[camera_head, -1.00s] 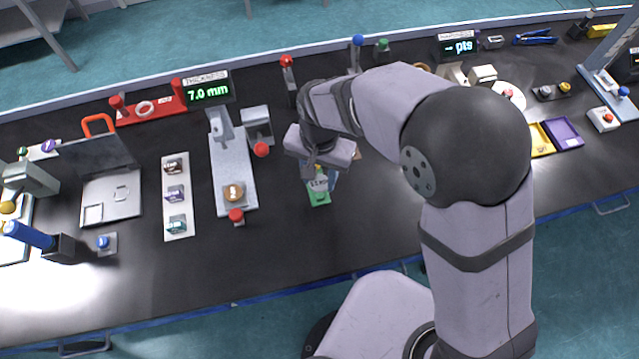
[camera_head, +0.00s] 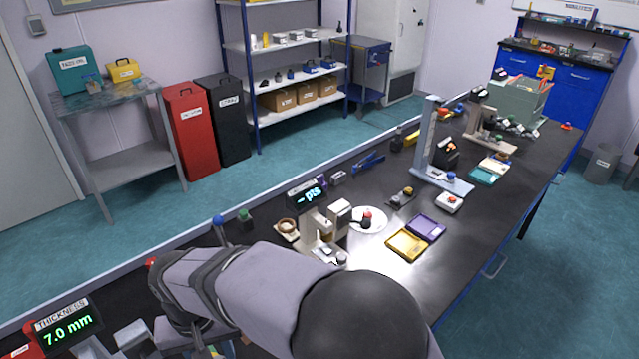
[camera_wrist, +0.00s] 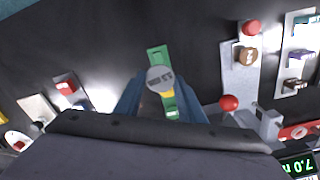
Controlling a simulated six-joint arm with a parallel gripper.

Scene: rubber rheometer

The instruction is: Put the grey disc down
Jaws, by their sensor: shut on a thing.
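The grey disc (camera_wrist: 159,78), with dark lettering on its face, shows in the wrist view between the blue fingers of my gripper (camera_wrist: 160,90). My gripper is shut on it. Beyond the disc lies a green piece (camera_wrist: 156,55) with a yellow part, partly covered by the disc; I cannot tell whether the disc touches it. In the head view my arm hides the disc, and the gripper end is cut off at the bottom edge.
A thickness gauge reading 7.0 mm (camera_head: 68,328) stands at lower left; a brown disc (camera_wrist: 248,57) sits on its plate. Right of my arm are a pts device (camera_head: 308,195), a white dish (camera_head: 368,219), yellow tray (camera_head: 407,243) and purple tray (camera_head: 427,227). Dark bench (camera_wrist: 100,40) is clear beyond the gripper.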

